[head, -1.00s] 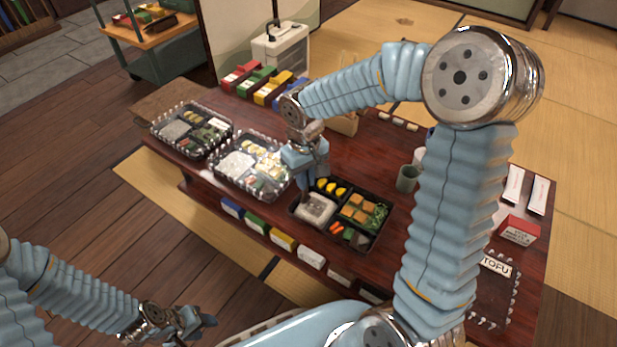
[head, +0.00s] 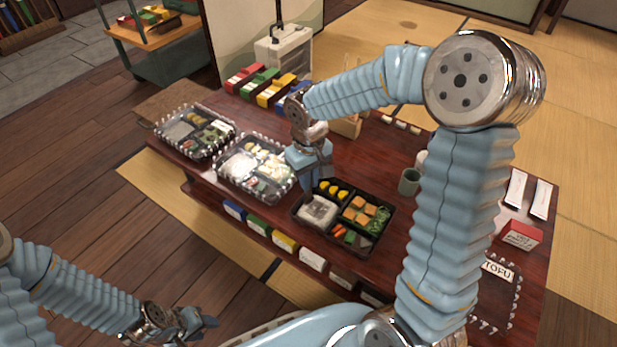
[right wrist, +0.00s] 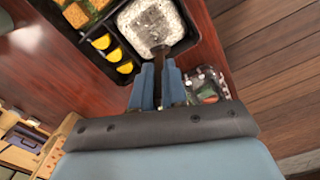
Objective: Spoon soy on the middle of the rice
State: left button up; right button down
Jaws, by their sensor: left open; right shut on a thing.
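A black bento box (head: 377,246) stands on the low dark red table, with white speckled rice (head: 317,210) in its left compartment. The rice also fills much of the top of the right wrist view (right wrist: 150,20). My right gripper (right wrist: 158,72) is shut on a dark brown spoon (right wrist: 160,50), whose end shows over the near edge of the rice. I cannot tell whether it touches the rice or holds soy. In the head view my right gripper (head: 311,184) is just above and behind the rice. My left gripper (head: 207,322) is open and empty, low at the left, away from the table.
Two clear-lidded boxes, one nearer (head: 222,182) and one at the far left (head: 160,139), stand left of the bento. A green cup (head: 409,182) stands right of it. Colored cartons (head: 270,90) line the back. A red box (head: 522,235) lies at the right.

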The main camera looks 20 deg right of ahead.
jog(key=shift+d, duration=0.15)
jog(key=shift+s+d, duration=0.3)
jog(key=shift+s, duration=0.2)
jog(key=shift+s+d, duration=0.1)
dwell(0.3)
jog(key=shift+s+d, duration=0.3)
jog(key=shift+s, duration=0.15)
jog(key=shift+s+d+f, duration=0.1)
jog(key=shift+s+d, duration=0.25)
jog(key=shift+s, duration=0.25)
